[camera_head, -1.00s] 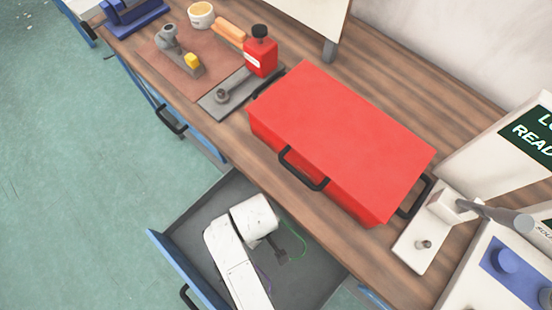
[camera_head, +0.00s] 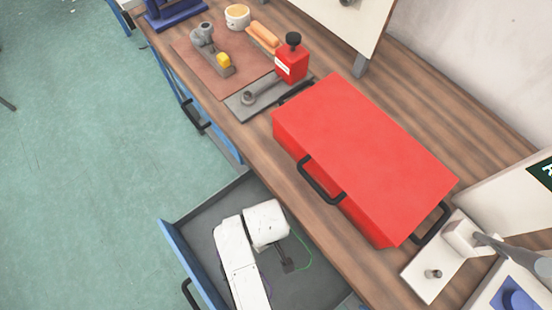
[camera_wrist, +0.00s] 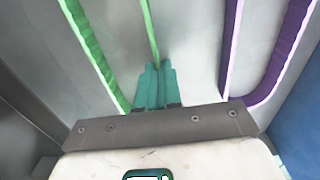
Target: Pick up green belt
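The green belt (camera_wrist: 88,48) lies as a thin loop in the open drawer (camera_head: 205,207). In the wrist view one strand runs down the left, and another runs down to my gripper (camera_wrist: 157,68). My teal fingers are close together, with that strand entering between their tips. The fingers hide the part of the belt behind them. In the head view my gripper (camera_head: 288,266) is low inside the drawer, and the green belt (camera_head: 308,252) shows as a thin curve just right of it. I cannot tell whether the belt is raised off the drawer floor.
A purple belt (camera_wrist: 272,85) lies right of my gripper in the drawer. The drawer walls surround my gripper. Above stands the wooden bench (camera_head: 300,205) with a red case (camera_head: 365,155) near its front edge. Tools and a red bottle (camera_head: 291,62) stand further left.

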